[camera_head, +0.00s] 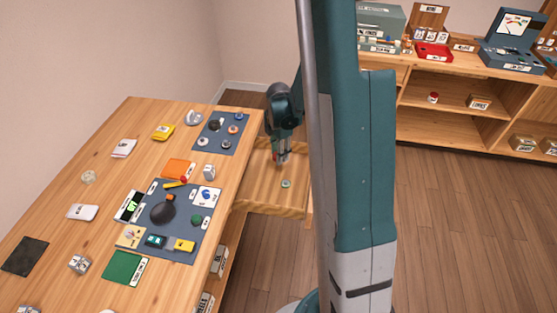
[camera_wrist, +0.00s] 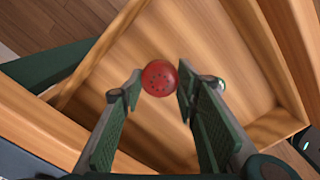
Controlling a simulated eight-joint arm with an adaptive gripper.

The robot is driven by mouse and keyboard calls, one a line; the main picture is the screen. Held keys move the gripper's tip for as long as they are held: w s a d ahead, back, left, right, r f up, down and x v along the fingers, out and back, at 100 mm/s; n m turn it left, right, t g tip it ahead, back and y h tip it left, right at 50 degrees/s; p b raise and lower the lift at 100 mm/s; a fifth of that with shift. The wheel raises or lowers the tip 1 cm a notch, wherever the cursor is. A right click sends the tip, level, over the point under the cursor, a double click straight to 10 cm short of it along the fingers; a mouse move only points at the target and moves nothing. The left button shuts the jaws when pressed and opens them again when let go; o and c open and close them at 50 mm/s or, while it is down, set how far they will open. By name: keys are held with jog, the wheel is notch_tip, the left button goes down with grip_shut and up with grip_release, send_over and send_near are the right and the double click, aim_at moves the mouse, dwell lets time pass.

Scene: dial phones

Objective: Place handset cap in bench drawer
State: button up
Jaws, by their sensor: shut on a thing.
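The handset cap (camera_wrist: 159,78) is a round red disc with small dark holes, seen between my fingertips in the wrist view. My gripper (camera_wrist: 156,88) is shut on it, above the open wooden bench drawer (camera_wrist: 215,45). In the head view my gripper (camera_head: 282,157) hangs over the drawer (camera_head: 262,185), which is pulled out from the bench's right side. My fingers mostly hide the cap there.
The wooden bench (camera_head: 100,180) carries blue mats, a dark round part (camera_head: 163,211), cards and small boxes. My arm column blocks the middle of the head view. A shelf unit (camera_head: 460,75) with boxes stands at the back right. Most of the drawer floor is clear.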

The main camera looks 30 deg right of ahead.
jog(key=shift+f+b, duration=0.55)
jog(key=shift+f, duration=1.35)
jog(key=shift+f, duration=0.15)
jog(key=o, duration=0.8)
notch_tip(320, 180, up, 12)
jog(key=p, duration=0.3)
jog(key=shift+r, duration=0.2)
jog(key=shift+r, duration=0.1)
